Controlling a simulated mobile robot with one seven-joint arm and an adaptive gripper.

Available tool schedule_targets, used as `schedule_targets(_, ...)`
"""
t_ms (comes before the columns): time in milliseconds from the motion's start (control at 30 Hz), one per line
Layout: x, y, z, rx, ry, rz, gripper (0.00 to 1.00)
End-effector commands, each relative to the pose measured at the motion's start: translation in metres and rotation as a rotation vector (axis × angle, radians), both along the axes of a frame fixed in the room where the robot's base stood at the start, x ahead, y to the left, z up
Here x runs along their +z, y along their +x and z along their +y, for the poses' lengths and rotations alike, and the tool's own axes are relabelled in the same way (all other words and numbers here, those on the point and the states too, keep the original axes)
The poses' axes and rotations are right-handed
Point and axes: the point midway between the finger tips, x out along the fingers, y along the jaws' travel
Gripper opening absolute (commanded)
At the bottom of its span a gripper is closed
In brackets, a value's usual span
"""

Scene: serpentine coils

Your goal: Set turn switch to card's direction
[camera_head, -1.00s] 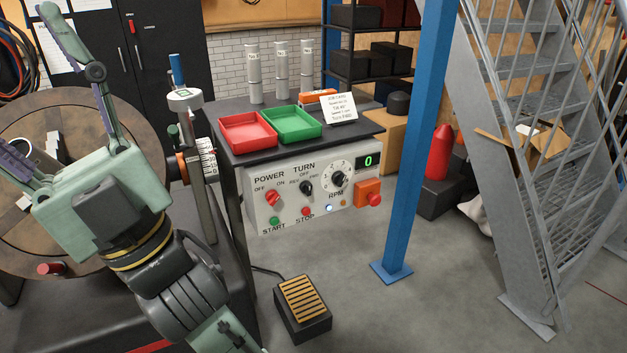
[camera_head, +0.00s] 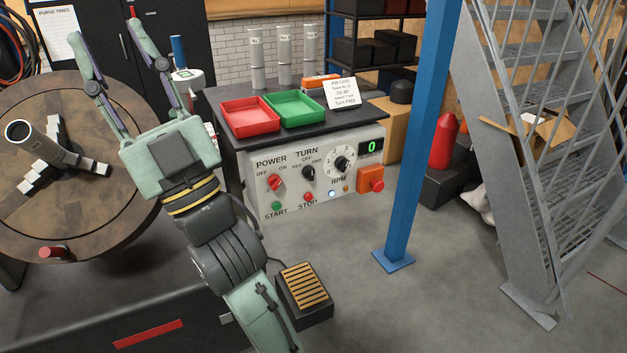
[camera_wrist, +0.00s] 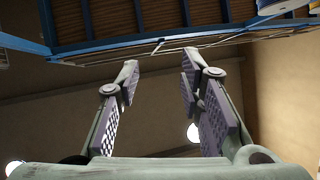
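The control panel (camera_head: 330,200) is on the front of the black bench. Its black TURN switch (camera_head: 308,173) sits under OFF, between REV and FWD labels; its pointer looks near upright, but is too small to be sure. The red POWER switch (camera_head: 275,182) is to its left and tilts toward ON. The white job card (camera_head: 342,93) stands on the bench top; its last line looks like "Turn FWD". My gripper (camera_head: 120,45) is raised with fingers upward, open and empty, left of the panel and apart from it. The wrist view shows its spread fingers (camera_wrist: 160,85).
A red tray (camera_head: 250,117) and a green tray (camera_head: 294,108) lie on the bench. An orange box with a red button (camera_head: 371,180) sits right of the panel. A blue post (camera_head: 415,140) stands to the right. A foot pedal (camera_head: 304,290) is on the floor. A round table (camera_head: 60,220) is at left.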

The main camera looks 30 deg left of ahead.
Motion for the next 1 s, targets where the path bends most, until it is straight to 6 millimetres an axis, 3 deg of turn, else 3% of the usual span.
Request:
schedule_targets(33,-0.037,0.050,0.008,-0.069,-0.094,0.073,0.31)
schedule_targets(100,-0.085,0.116,0.012,-0.145,-0.233,0.179,0.31)
schedule_targets(233,-0.187,0.222,-0.009,-0.245,-0.470,0.379,0.31)
schedule_targets(333,-0.262,0.277,-0.042,-0.277,-0.618,0.515,0.31)
schedule_targets(400,-0.306,0.301,-0.066,-0.282,-0.696,0.592,0.31)
schedule_targets(500,-0.351,0.319,-0.093,-0.272,-0.773,0.668,0.31)
schedule_targets(600,-0.374,0.325,-0.108,-0.262,-0.812,0.707,0.31)
schedule_targets(700,-0.379,0.329,-0.110,-0.256,-0.825,0.718,0.31)
schedule_targets(1000,-0.377,0.358,-0.070,-0.253,-0.827,0.718,0.31)
